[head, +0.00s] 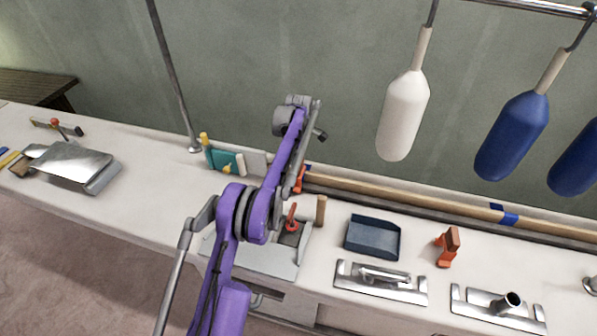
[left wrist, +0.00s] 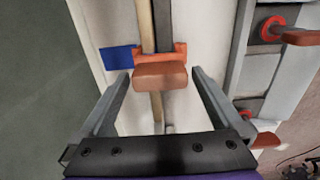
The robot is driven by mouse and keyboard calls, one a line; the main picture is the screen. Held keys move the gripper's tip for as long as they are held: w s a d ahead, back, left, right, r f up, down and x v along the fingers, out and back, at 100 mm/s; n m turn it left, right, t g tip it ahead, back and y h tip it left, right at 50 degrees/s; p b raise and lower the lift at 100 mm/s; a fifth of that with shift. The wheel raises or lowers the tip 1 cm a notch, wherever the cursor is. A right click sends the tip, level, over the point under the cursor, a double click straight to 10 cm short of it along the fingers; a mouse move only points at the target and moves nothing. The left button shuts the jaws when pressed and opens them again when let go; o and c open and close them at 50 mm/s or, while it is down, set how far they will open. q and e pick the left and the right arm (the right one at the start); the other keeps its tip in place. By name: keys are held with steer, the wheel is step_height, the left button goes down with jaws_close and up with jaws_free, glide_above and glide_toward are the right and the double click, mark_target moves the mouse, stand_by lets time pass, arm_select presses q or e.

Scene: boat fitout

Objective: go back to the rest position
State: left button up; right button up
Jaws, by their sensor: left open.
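My left arm, purple and grey, rises from the bottom of the head view and bends over the bench (head: 140,170). My left gripper (left wrist: 161,74) is open in the left wrist view, with a finger on each side. An orange clamp with a brown-orange block (left wrist: 160,76) shows between the fingers, with gaps on both sides. It sits across a wooden strip (left wrist: 146,20). In the head view, part of the orange clamp (head: 299,181) shows beside my arm, which hides the fingertips. My right gripper is not in view.
Blue tape (left wrist: 117,58) lies beside the clamp. White (head: 404,115) and blue (head: 513,135) fenders hang at the right. On the bench are a blue tray (head: 372,237), metal fittings (head: 380,280), another orange clamp (head: 446,250) and a metal box (head: 70,163). Bench left of centre is mostly clear.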

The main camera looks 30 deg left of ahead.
arm_select(q)
steer(key=shift+r, duration=1.25)
steer(key=shift+d+r, duration=0.2)
steer(key=shift+r, duration=0.15)
steer(key=s+d+r+m+t, duration=0.3)
steer(key=s+d+r+m, duration=0.7)
steer(key=s+d+r, duration=0.4)
steer(key=s+d+f+m, duration=0.2)
steer(key=s+f+m, duration=0.1)
steer(key=s, duration=0.5)
steer(key=s+d+f+m+t, duration=0.1)
steer(key=s+d+f+m, duration=0.1)
steer(key=s, duration=0.6)
steer(key=s+d+f+m+t+p, duration=0.1)
steer(key=s+f+m, duration=0.3)
steer(key=s, duration=0.4)
steer(key=shift+s+d+f+m, duration=0.2)
steer(key=shift+d+m, duration=0.4)
steer(key=shift+m, duration=0.3)
